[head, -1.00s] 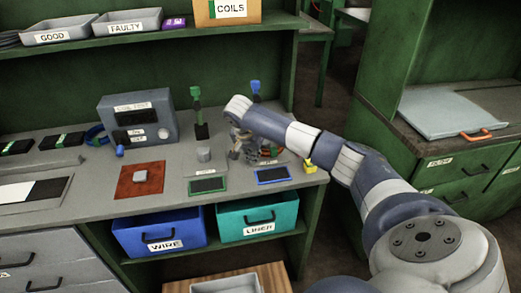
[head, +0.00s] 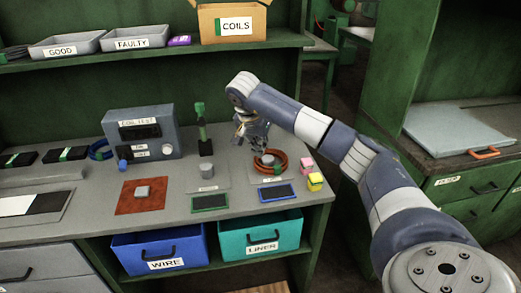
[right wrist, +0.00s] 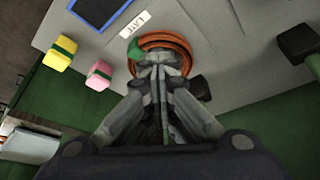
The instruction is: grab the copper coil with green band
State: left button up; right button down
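The copper coil (head: 284,164) lies flat on a grey pad at the right of the bench, around a short grey cylinder (head: 268,159). In the right wrist view the coil (right wrist: 180,42) shows a green band (right wrist: 134,48) on its left side. My right gripper (head: 257,143) points down just above the coil. In the right wrist view its fingertips (right wrist: 158,72) are together over the coil's near side, with nothing seen between them. They hide part of the coil, and I cannot tell whether they touch it. My left gripper is not in view.
A pink block (head: 306,165) and a yellow block (head: 315,182) stand right of the coil. A green-topped post (head: 204,140) stands left of it. The grey test box (head: 142,133) is further left. Blue (head: 160,249) and teal (head: 259,235) drawers are below.

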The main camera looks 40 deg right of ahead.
jog(key=shift+c, duration=2.4)
grip_release()
